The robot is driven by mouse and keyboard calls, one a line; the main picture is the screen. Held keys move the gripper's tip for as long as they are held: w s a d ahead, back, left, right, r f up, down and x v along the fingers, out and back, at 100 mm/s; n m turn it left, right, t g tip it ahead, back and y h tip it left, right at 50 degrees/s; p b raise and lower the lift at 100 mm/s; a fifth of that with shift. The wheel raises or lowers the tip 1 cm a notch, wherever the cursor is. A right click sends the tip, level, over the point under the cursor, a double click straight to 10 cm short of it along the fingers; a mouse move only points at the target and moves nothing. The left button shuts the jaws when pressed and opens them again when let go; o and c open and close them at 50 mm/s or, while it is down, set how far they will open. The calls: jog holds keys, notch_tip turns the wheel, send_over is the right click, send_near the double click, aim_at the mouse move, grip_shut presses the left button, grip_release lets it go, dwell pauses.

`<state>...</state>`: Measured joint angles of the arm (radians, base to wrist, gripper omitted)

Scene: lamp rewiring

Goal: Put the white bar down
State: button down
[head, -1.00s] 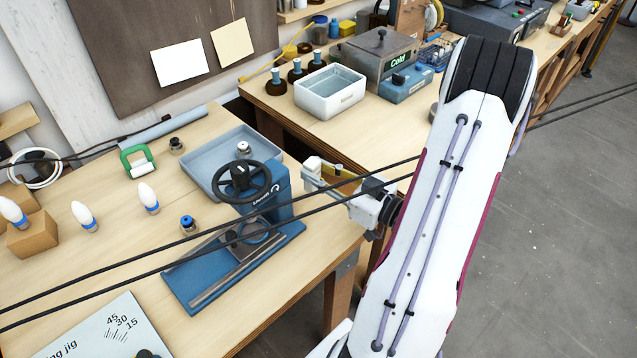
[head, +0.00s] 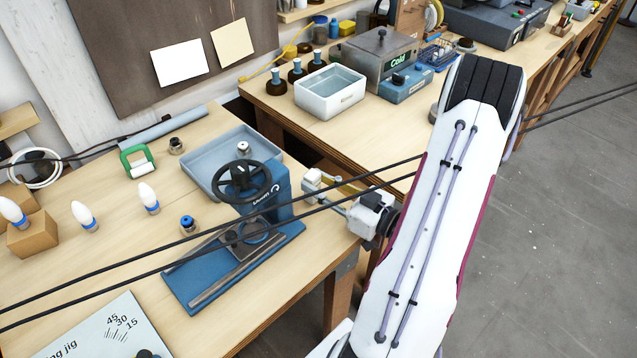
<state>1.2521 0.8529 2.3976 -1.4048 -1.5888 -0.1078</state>
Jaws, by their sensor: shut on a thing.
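My gripper (head: 322,185) reaches left from the arm, beside the right edge of the near bench and the blue press. It is shut on a small white piece (head: 312,175), which looks like the white bar. Only a short part of the bar shows, so its length and tilt cannot be told. It is held just right of the press and grey tray in the picture; I cannot tell its height or whether it touches anything.
The blue press (head: 268,195) with a black handwheel (head: 242,180) stands left of my gripper, before a grey tray (head: 204,178). A white tub (head: 330,92) and a "Cold" box (head: 378,60) stand on the far bench. Black cables cross in front.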

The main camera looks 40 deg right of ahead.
aim_at(318, 184)
jog(key=shift+f, duration=0.15)
jog(key=c, duration=1.7)
grip_release()
jog(key=shift+s, duration=0.15)
jog(key=shift+s+d+f, duration=0.1)
jog(key=shift+s+d, duration=0.1)
jog(key=shift+s, duration=0.65)
jog(key=shift+s+d+f, duration=0.1)
jog(key=shift+s+d, duration=0.1)
jog(key=shift+s, duration=0.65)
jog(key=shift+s+d, duration=0.2)
jog(key=shift+s, duration=0.65)
jog(key=shift+s+d, duration=0.1)
jog(key=shift+s, duration=1.05)
jog(key=shift+o, duration=0.3)
